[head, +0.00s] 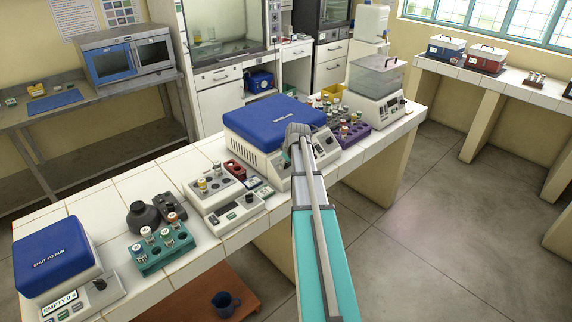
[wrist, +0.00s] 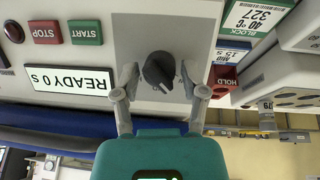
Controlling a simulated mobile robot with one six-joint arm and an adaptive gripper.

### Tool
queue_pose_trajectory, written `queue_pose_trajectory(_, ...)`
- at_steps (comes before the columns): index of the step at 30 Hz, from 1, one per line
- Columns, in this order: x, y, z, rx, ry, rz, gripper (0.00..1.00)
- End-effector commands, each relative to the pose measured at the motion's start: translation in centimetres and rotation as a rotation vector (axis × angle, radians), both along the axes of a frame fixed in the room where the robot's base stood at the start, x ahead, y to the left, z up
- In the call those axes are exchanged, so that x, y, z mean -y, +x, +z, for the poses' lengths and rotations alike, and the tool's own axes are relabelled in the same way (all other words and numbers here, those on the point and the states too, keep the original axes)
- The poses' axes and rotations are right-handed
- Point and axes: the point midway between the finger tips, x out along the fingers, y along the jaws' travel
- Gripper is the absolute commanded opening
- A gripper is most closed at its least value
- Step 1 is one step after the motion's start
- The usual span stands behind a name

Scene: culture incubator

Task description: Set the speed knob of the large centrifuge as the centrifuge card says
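The large centrifuge (head: 275,118) has a shut blue lid and stands mid-bench. Its dark round speed knob (wrist: 158,70) sits on a grey panel in the wrist view, which shows the front upside down. My gripper (wrist: 164,84) is open, with one finger on each side of the knob and visible gaps between. In the head view my gripper (head: 297,136) is at the centrifuge's front and hides the knob. The display (wrist: 84,79) reads READY 0 s. A small card (wrist: 230,50) reads MID 15 s; a green-headed card (wrist: 257,16) reads BLOCK 40 °C 327.
Green START (wrist: 86,32) and red STOP (wrist: 47,32) buttons lie beside the knob panel. A purple tube rack (head: 352,134) stands right of the centrifuge, and a heating block device (head: 222,197) left. A small centrifuge (head: 58,258) is at the near left. Floor at right is clear.

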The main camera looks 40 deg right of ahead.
Motion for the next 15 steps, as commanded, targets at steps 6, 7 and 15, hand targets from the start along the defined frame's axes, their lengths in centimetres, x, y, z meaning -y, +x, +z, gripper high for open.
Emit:
queue_pose_trajectory(6, 0.0, -0.02, -0.01, 0.0, 0.0, 0.0, 0.05)
queue_pose_trajectory(7, 0.0, -0.02, -0.01, 0.0, 0.0, 0.0, 0.0)
queue_pose_trajectory(15, 0.02, 0.0, -0.01, -0.001, 0.008, -0.01, 0.0)
